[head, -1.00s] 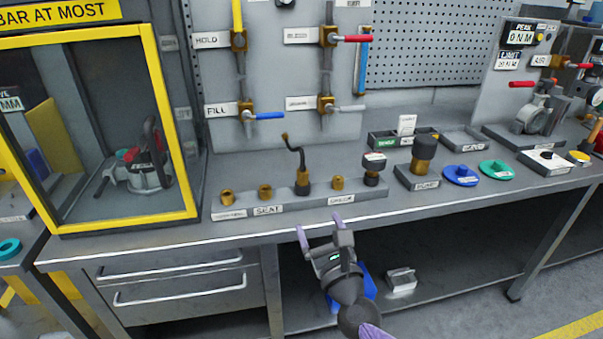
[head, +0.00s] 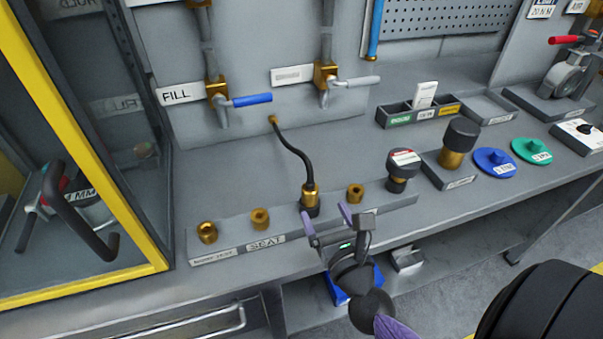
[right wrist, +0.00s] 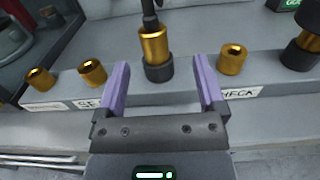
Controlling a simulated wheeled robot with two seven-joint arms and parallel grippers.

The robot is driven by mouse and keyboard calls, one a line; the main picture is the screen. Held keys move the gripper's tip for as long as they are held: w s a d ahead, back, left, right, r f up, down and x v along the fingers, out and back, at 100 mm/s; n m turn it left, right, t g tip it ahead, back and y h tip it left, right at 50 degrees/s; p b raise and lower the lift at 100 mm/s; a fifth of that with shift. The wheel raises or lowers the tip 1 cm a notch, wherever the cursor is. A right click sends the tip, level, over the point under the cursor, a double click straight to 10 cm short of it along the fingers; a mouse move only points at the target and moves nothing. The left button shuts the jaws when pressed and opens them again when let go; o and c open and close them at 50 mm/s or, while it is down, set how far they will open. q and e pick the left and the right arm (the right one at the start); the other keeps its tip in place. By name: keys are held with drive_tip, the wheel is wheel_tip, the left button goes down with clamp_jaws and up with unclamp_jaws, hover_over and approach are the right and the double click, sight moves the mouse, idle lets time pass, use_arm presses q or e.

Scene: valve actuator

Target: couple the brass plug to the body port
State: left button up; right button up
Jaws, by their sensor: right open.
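The brass plug (head: 310,195), on the lower end of a black hose, stands upright in a dark socket (head: 309,210) on the labelled grey rail. The hose curves up to a small brass fitting (head: 273,119) at the back panel. My right gripper (head: 327,219) is open and empty, just in front of the rail. In the right wrist view the brass plug (right wrist: 154,44) and socket (right wrist: 159,69) show beyond and between the spread purple fingers (right wrist: 160,72), not gripped. I cannot tell which part is the body port. My left gripper is not in view.
Brass fittings (head: 207,232) (head: 260,219) (head: 356,193) stand on the rail beside the plug. A black-topped gauge (head: 402,164) and a black-and-brass cylinder (head: 458,146) are to the right. A yellow-framed enclosure (head: 95,130) bounds the left. Bench between rail and back panel is clear.

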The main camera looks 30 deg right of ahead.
sight(307, 186)
drive_tip(key=x, duration=0.8)
drive_tip(key=shift+w+a+p, duration=0.25)
drive_tip(key=shift+a+p, duration=0.1)
drive_tip(key=shift+p, duration=0.05)
clamp_jaws()
